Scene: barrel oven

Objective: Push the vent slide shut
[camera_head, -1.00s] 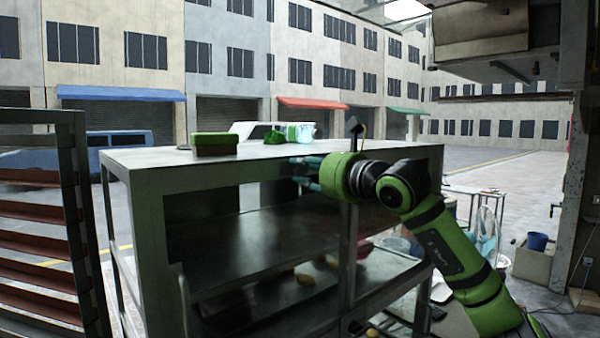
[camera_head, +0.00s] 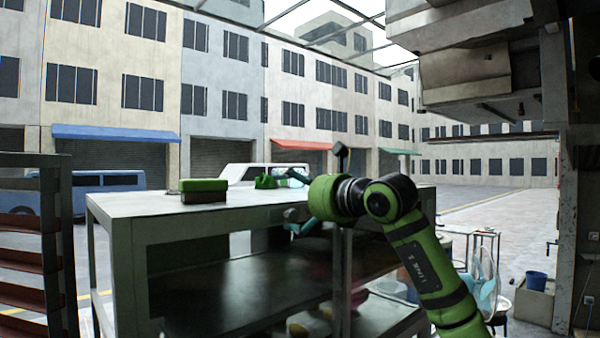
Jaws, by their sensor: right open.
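I cannot pick out the vent slide or a barrel oven in the head view. My right arm comes in from the lower right, and its green wrist hangs before the top right part of a grey metal cabinet (camera_head: 135,225). My right gripper (camera_head: 297,222) points left, just below the front edge of the cabinet top, with its small teal and dark fingers apart and nothing seen between them. Whether it touches the cabinet I cannot tell. My left gripper is not in view.
A green-lidded box (camera_head: 204,191) and a small green item (camera_head: 265,181) lie on the cabinet top. A slatted rack (camera_head: 57,250) stands at the left. A metal hood (camera_head: 465,75) hangs at upper right.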

